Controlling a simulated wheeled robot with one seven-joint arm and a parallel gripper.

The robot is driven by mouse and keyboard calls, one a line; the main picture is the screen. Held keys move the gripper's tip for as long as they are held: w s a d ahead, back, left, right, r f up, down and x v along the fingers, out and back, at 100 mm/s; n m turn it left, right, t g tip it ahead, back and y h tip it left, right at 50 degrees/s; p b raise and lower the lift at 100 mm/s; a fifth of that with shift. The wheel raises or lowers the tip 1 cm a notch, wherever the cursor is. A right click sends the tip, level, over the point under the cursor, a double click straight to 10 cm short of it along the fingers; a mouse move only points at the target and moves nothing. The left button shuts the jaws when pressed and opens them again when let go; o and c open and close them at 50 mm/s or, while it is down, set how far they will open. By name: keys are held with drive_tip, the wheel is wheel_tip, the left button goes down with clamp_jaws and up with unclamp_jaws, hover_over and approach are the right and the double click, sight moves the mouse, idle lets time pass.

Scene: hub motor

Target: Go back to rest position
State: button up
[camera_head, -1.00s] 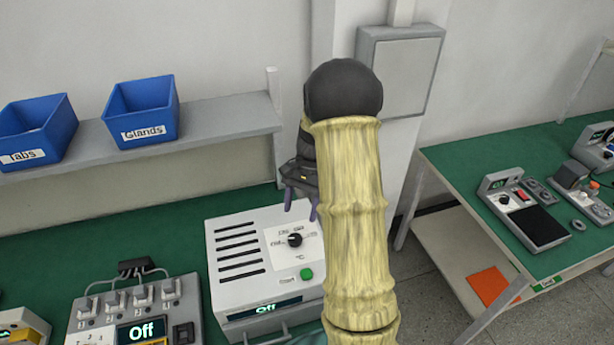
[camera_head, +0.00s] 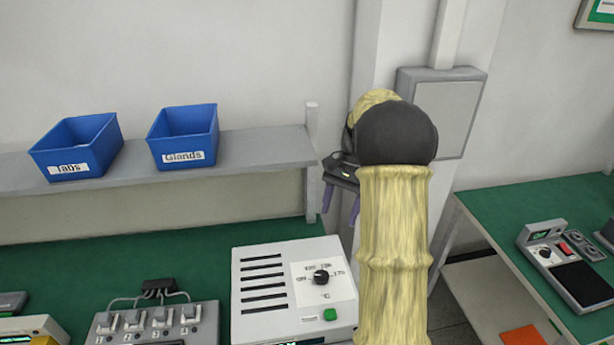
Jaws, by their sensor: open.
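My gripper (camera_head: 341,203) shows partly behind my own arm, near the right end of the shelf. Its two purple fingers point down and stand apart, with nothing seen between them. It is above and behind the white oven-like unit (camera_head: 262,301), clear of it. The unit has slots, a black dial (camera_head: 321,277) and a green button (camera_head: 330,314). My arm hides part of the gripper and the unit's right side.
A grey shelf (camera_head: 265,147) holds two blue bins, Tabs (camera_head: 77,147) and Glands (camera_head: 183,137). A grey wall box (camera_head: 455,105) is behind my arm. A switch panel (camera_head: 150,325) sits left on the green bench (camera_head: 60,265). Another green table (camera_head: 500,207) stands right.

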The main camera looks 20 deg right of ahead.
drive_tip(key=s+a+f+n+t+h, duration=0.1)
drive_tip(key=s+a+f+n+t, duration=0.1)
drive_tip(key=s+a+n, duration=0.3)
drive_tip(key=s+a+f+n+t+h, duration=0.2)
drive_tip(key=s+a+n, duration=0.4)
drive_tip(key=s+a, duration=0.4)
drive_tip(key=shift+f+t+h, duration=0.3)
drive_tip(key=shift+f+t, duration=0.2)
drive_tip(key=shift+f, duration=0.2)
drive_tip(key=shift+a, duration=0.1)
